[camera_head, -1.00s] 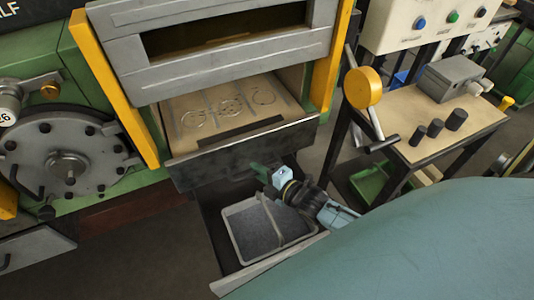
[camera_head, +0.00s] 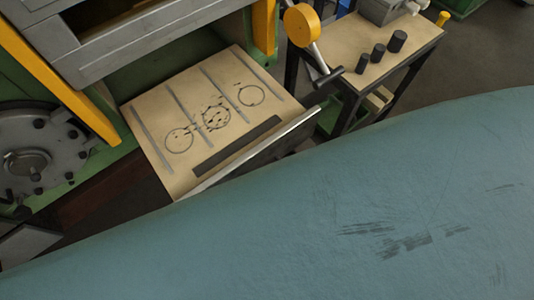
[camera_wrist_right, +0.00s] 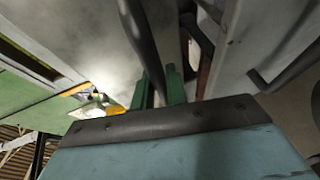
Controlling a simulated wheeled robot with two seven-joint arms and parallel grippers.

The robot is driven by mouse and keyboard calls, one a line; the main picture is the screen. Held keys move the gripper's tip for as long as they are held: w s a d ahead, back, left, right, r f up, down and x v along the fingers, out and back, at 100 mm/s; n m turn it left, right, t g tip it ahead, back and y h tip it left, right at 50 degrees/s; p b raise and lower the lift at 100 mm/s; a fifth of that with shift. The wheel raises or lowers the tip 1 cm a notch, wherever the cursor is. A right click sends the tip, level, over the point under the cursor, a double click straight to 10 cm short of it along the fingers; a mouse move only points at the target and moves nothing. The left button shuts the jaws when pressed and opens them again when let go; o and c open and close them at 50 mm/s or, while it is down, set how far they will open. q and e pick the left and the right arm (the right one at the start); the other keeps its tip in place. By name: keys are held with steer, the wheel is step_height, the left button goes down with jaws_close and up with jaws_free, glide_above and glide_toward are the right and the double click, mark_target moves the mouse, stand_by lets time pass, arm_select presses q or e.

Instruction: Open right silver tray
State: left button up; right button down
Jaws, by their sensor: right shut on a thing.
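A pulled-out drawer with a tan top (camera_head: 220,85) marked with circles stands out from the furnace front in the head view. Its silver front plate (camera_head: 255,155) is seen edge-on. My right gripper (camera_wrist_right: 159,86) shows in the right wrist view, its green fingers shut on a dark bar-like handle (camera_wrist_right: 139,35) in front of a grey metal face. A second dark handle (camera_wrist_right: 285,70) sits on a grey panel to the right there. My teal body hides the space below the drawer front in the head view. My left gripper is not in view.
A side table (camera_head: 392,42) with several black cylinders stands right of the drawer. A yellow-ended lever (camera_head: 302,25) hangs between them. A round grey hatch (camera_head: 35,160) is at left. Dark floor is free at the right.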

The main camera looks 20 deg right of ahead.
steer(key=shift+s, duration=0.15)
steer(key=c, duration=1.4)
jaws_free()
steer(key=v, duration=1.3)
steer(key=shift+b, duration=0.3)
steer(key=shift+s+d, duration=0.1)
steer(key=shift+d, duration=0.05)
